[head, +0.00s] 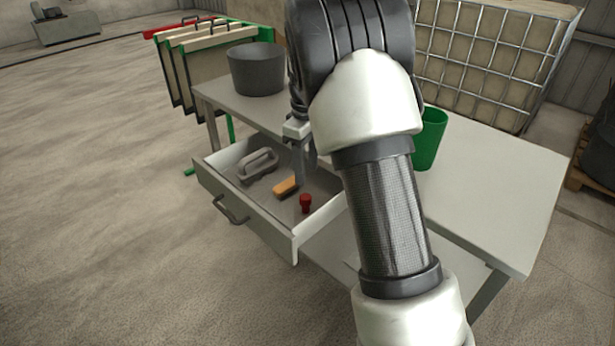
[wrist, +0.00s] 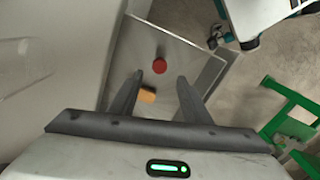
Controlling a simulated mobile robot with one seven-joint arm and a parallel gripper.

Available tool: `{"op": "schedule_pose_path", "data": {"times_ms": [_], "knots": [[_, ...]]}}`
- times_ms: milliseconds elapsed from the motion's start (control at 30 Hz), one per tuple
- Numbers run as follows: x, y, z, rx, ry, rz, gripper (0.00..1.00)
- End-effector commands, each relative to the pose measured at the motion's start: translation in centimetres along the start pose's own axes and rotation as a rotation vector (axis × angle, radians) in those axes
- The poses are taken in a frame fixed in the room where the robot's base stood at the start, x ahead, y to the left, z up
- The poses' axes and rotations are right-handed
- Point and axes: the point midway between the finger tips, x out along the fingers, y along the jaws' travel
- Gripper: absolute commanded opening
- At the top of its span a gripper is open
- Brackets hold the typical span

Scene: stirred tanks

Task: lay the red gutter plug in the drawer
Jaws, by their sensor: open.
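The red gutter plug (head: 305,203) stands on the floor of the pulled-out drawer (head: 246,217), near its right front part. In the wrist view the plug (wrist: 159,66) shows as a red disc beyond my fingertips, apart from them. My gripper (head: 304,170) is over the drawer, partly hidden by my arm in the head view. In the wrist view my gripper (wrist: 159,78) has its two fingers spread, with nothing between them.
An orange block (head: 286,187) and a grey handled tool (head: 258,166) also lie in the drawer. A dark bucket (head: 257,70) and a green cup (head: 428,139) stand on the table (head: 500,180). Framed panels (head: 190,60) stand behind at left. Floor at left is clear.

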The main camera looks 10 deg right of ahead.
Motion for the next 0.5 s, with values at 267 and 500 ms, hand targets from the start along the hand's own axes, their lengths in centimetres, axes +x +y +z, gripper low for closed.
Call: {"op": "schedule_pose_path", "data": {"times_ms": [267, 500], "knots": [[-6.0, -2.5, 2.5, 0.133, 0.075, 0.025, 0.44], [-13.2, -9.1, 8.2, 0.377, 0.207, 0.069, 0.44]]}}
